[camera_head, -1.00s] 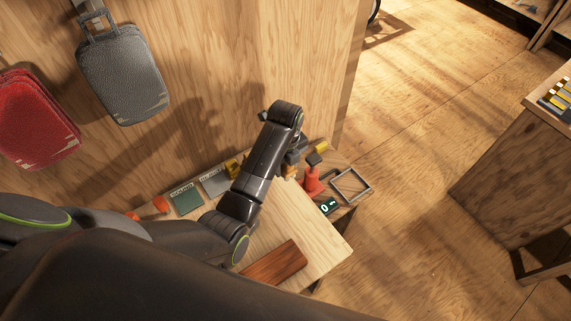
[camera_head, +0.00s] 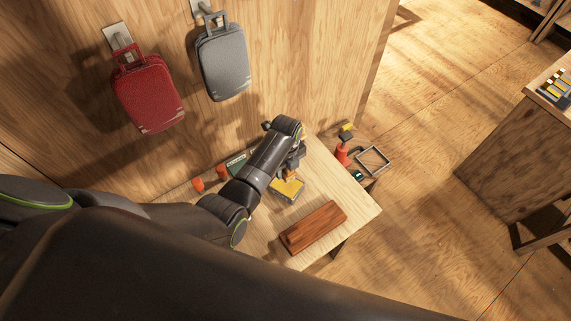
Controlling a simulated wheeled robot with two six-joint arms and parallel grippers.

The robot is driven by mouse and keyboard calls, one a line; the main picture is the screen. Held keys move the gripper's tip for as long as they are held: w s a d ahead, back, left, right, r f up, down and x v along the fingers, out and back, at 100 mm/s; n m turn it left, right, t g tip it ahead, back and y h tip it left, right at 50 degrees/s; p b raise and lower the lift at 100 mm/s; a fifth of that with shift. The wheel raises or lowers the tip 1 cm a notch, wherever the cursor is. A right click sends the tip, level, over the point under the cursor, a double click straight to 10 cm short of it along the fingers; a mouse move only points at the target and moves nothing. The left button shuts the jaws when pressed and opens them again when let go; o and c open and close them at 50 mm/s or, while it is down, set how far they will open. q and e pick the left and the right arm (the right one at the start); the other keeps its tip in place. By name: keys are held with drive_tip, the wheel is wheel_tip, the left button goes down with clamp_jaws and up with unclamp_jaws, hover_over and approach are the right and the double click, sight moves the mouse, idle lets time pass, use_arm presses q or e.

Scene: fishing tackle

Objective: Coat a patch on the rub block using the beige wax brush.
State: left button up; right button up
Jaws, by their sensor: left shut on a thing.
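My left gripper (camera_head: 293,162) is over the bench, shut on a small tan-orange piece that fits the beige wax brush (camera_head: 291,175). The arm and fingers hide most of it. Right below it is a yellow-topped block with grey sides (camera_head: 287,191); I cannot tell whether the brush touches it. A long reddish-brown wooden block (camera_head: 314,227), which may be the rub block, lies near the front edge, apart from the gripper. My right gripper is not in view.
The pale wooden bench (camera_head: 355,207) is bare around the brown block. Red (camera_head: 147,94) and grey (camera_head: 222,62) cases hang on the wall.

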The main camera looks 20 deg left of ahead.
sight(287, 178)
use_arm(q)
drive_tip(key=shift+w+d+f+b, duration=0.15)
drive_tip(key=shift+f+b, duration=0.2)
drive_tip(key=shift+f, duration=0.2)
wheel_tip(287, 178, down, 4)
drive_tip(key=b, duration=0.4)
drive_tip(key=shift+f, duration=0.1)
drive_tip(key=shift+f+b, duration=0.45)
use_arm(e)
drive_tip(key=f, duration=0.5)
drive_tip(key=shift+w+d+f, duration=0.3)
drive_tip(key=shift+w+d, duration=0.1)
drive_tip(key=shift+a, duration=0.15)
use_arm(q)
drive_tip(key=shift+f, duration=0.15)
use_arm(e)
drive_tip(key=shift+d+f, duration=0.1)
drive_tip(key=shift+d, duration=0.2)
use_arm(q)
drive_tip(key=shift+f+b, duration=0.3)
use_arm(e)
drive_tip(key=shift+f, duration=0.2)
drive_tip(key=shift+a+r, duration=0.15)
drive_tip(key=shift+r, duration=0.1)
